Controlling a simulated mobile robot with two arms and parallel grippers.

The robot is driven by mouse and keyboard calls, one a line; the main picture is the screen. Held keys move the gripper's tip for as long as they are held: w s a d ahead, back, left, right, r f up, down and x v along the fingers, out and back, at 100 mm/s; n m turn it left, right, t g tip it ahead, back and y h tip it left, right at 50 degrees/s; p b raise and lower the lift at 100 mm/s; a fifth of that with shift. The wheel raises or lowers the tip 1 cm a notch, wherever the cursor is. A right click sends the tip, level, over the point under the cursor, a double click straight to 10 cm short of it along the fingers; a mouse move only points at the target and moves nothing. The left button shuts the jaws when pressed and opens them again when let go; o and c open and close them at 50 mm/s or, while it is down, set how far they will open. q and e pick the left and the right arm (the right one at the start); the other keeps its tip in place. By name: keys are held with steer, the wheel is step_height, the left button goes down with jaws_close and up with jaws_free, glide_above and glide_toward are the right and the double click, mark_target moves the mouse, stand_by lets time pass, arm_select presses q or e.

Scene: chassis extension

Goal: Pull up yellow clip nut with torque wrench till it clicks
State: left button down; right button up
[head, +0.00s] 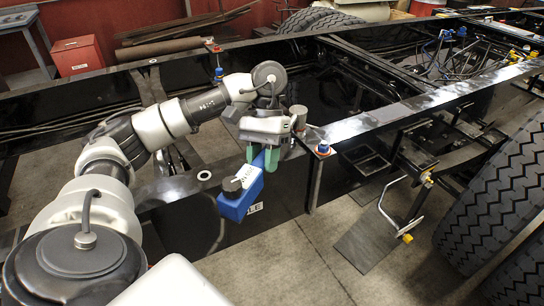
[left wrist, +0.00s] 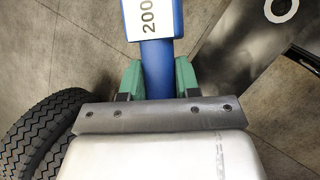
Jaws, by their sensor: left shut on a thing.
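My left gripper (head: 264,160) has green fingers shut on the handle of a blue tool, the torque wrench (head: 238,203). The wrench has a white label and a dark round part at its end, and hangs tilted in front of the black chassis rail. In the left wrist view the blue handle (left wrist: 158,60) lies between the two green fingers, with a label reading "200". I cannot make out a yellow clip nut for certain; small yellow parts (head: 407,238) show on a bracket at the right. My right gripper is out of view.
The black chassis rail (head: 370,122) runs across the picture, with a second rail behind it. Large tires (head: 497,205) stand at the right. A red bin (head: 77,56) stands at the back left. Floor below the wrench is open.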

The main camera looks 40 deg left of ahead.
arm_select(q)
step_height(320, 180, up, 7)
steer(key=p, duration=0.6)
steer(key=shift+r, duration=0.2)
steer(key=shift+f, duration=0.15)
